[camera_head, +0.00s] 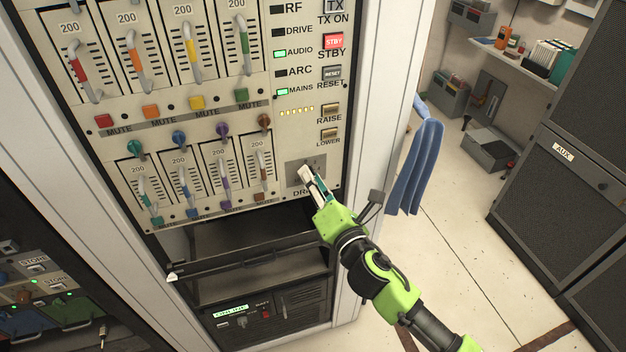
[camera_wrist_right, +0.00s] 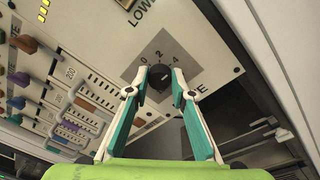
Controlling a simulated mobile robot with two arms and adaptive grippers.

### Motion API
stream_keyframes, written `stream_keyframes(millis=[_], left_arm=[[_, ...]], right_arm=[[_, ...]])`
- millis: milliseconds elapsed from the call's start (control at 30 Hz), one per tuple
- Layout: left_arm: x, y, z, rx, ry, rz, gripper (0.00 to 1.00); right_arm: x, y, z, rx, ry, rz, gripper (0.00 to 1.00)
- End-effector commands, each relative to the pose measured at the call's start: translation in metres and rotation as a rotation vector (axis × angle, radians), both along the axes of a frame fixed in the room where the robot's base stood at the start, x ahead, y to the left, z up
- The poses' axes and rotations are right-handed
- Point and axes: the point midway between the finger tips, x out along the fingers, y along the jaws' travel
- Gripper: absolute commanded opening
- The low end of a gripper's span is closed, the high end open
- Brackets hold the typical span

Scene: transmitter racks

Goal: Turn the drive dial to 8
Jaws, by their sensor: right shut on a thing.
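The drive dial (camera_wrist_right: 159,76) is a small black knob on a grey square plate (camera_wrist_right: 137,72) with the numbers 0, 2 and 4 visible around it. The other numbers are hidden by my fingers, and I cannot tell where its pointer stands. My right gripper (camera_wrist_right: 160,82) has a fingertip on each side of the knob and is shut on it. In the head view, my right gripper (camera_head: 307,172) reaches the grey plate (camera_head: 299,168) at the lower right of the panel and hides the dial. My left gripper is not in view.
Several sliders and coloured mute buttons (camera_head: 151,111) lie left on the panel. The LOWER button (camera_head: 329,135) is above the dial. An open dark rack bay (camera_head: 240,240) is below. A blue cloth (camera_head: 415,165) hangs at the right, with free floor beyond.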

Motion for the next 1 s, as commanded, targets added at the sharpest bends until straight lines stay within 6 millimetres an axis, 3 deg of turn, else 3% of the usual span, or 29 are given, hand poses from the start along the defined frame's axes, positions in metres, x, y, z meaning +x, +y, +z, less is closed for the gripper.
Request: stream_keyframes(millis=[367,1000], left_arm=[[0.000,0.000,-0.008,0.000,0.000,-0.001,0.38],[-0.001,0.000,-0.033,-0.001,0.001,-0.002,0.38]], right_arm=[[0.000,0.000,-0.003,0.120,0.039,0.000,0.01],[0.000,0.000,-0.006,0.675,0.221,-0.001,0.01]])
